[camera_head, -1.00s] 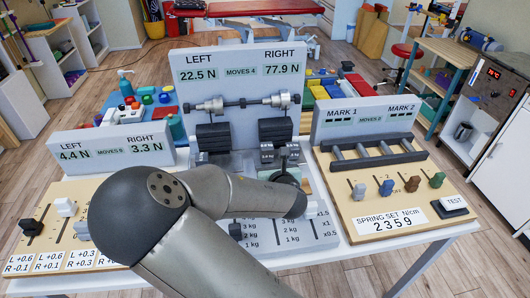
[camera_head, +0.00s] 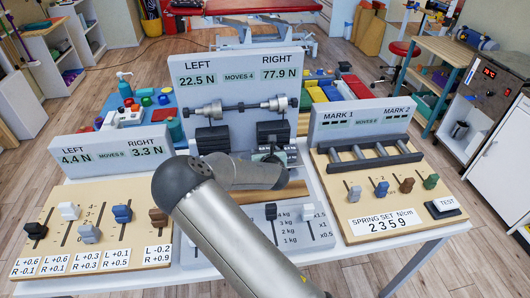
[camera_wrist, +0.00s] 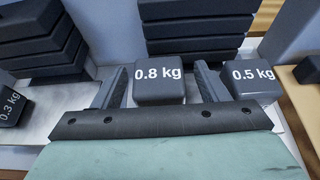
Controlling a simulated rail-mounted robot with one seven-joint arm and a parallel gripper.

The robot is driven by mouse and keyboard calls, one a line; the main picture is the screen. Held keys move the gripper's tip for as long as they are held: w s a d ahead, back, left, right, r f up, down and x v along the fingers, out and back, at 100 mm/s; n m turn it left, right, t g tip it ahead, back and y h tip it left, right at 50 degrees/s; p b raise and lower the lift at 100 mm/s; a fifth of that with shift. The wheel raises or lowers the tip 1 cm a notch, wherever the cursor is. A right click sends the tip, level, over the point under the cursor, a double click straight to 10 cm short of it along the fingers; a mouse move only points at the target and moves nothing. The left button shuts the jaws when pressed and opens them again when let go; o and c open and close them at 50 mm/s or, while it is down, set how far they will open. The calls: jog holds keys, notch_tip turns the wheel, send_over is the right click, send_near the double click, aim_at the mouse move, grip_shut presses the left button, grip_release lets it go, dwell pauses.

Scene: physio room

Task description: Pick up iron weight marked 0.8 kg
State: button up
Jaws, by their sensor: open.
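The iron weight marked 0.8 kg (camera_wrist: 160,92), a dark grey block with white lettering, is in the middle of the wrist view. My gripper (camera_wrist: 160,85) is open, with one finger on each side of it. Whether the fingers touch it cannot be told. In the head view my gripper (camera_head: 278,155) is at the foot of the middle panel, and the 0.8 kg marking cannot be made out there.
The 0.5 kg weight (camera_wrist: 255,83) stands close beside my right finger. The 0.3 kg weight (camera_wrist: 12,105) is at the far left. Dark stacked plates (camera_wrist: 195,28) rise behind. The spring board (camera_head: 385,195) is on the right and the slider board (camera_head: 100,225) on the left.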

jog(key=shift+x, duration=0.9)
grip_shut()
jog(key=shift+r, duration=0.15)
jog(key=shift+r, duration=0.15)
